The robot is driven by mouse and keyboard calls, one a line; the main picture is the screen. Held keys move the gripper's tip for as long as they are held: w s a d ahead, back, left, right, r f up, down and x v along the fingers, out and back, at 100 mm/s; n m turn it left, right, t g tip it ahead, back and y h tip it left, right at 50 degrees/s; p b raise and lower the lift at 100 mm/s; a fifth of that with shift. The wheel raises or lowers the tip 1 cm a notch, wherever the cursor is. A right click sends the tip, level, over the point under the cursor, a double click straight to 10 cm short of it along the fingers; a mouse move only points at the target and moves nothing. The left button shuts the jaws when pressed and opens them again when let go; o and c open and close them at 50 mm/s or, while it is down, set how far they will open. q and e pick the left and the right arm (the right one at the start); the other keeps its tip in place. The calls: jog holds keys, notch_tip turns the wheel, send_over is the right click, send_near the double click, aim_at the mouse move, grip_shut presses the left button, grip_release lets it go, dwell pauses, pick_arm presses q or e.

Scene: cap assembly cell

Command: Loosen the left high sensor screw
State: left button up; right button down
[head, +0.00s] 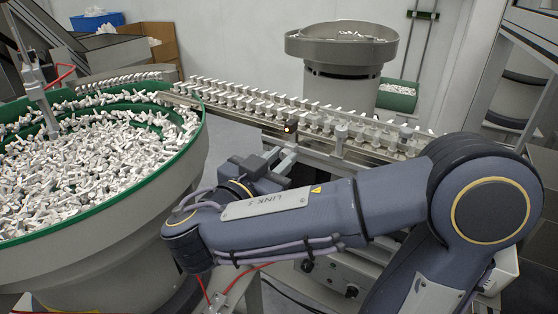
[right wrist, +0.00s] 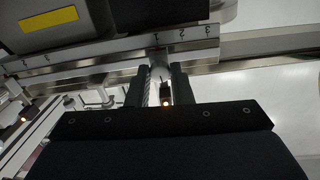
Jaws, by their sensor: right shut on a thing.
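My right gripper (head: 284,156) reaches up to the near side of the conveyor rail, just below a small sensor with an orange light (head: 289,129). In the right wrist view, the two dark fingers of my right gripper (right wrist: 160,82) stand on either side of a pale, narrow part that I take to be the left high sensor screw (right wrist: 157,72). The fingers are shut on it and hide most of it. The screw cannot be made out in the head view. My left gripper is not in view.
A double row of white parts lies on the conveyor track (head: 240,98). More sensor holders (head: 341,136) stand along its rail to the right. A large green-rimmed bowl (head: 203,140) full of white parts is close on the left. A grey bowl feeder (head: 340,48) stands behind.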

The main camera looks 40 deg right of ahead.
jog(key=n, duration=0.2)
jog(key=shift+n, duration=0.3)
jog(key=n, duration=0.2)
jog(key=shift+n, duration=0.3)
jog(key=n, duration=0.2)
jog(key=shift+n, duration=0.4)
jog(key=n+p, duration=0.1)
jog(key=n, duration=0.1)
jog(key=shift+n, duration=0.4)
jog(key=n+p, duration=0.1)
jog(key=n, duration=0.1)
jog(key=shift+n+p, duration=0.3)
jog(key=shift+p, duration=0.1)
jog(key=n+p, duration=0.2)
jog(key=n, duration=0.1)
jog(key=shift+r+n, duration=0.1)
jog(key=shift+n, duration=0.2)
jog(key=n+p, duration=0.3)
jog(key=n, duration=0.1)
jog(key=shift+f+n+p, duration=0.2)
jog(key=shift+n+p, duration=0.55)
jog(key=shift+n, duration=0.25)
